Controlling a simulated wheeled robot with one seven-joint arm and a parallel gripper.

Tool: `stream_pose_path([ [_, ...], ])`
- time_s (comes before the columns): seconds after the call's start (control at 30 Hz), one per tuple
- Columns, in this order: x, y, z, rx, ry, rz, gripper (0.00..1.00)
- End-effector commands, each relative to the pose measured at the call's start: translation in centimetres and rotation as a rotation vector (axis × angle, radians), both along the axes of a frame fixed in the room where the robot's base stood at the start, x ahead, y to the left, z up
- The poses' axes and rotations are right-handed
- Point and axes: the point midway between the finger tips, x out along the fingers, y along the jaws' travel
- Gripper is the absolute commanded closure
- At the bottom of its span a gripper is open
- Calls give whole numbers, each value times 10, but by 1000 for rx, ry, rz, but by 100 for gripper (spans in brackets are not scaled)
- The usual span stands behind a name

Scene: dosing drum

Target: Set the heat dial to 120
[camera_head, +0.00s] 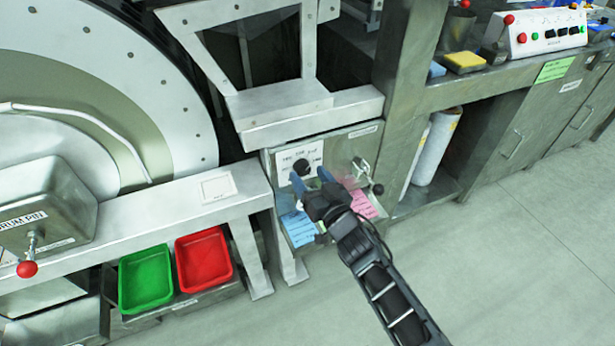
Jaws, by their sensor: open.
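The heat dial looks to be the round black knob (301,167) on a white plate on the front of a grey metal box (345,146). Its scale marks and pointer are too small to read. My gripper (311,180) is open, with blue-tipped fingers just in front of and below the knob. One finger is near each side of the knob's lower edge. I cannot tell whether they touch it. My wrist hides part of the box's lower front.
A lever with a black ball (377,189) sits right of the knob, close to my wrist. Blue (299,228) and pink (363,204) notes hang below. Green (146,279) and red (204,260) trays stand lower left. Open floor lies right.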

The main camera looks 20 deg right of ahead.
Motion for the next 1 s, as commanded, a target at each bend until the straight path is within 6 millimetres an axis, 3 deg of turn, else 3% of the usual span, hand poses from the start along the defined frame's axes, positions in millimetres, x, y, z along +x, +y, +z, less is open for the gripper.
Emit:
stream_pose_path([
  [0.2,16,1,0,0,0,0,32],
  [0.47,17,1,0,0,0,-1,32],
  [1.0,17,1,0,0,0,-1,83],
])
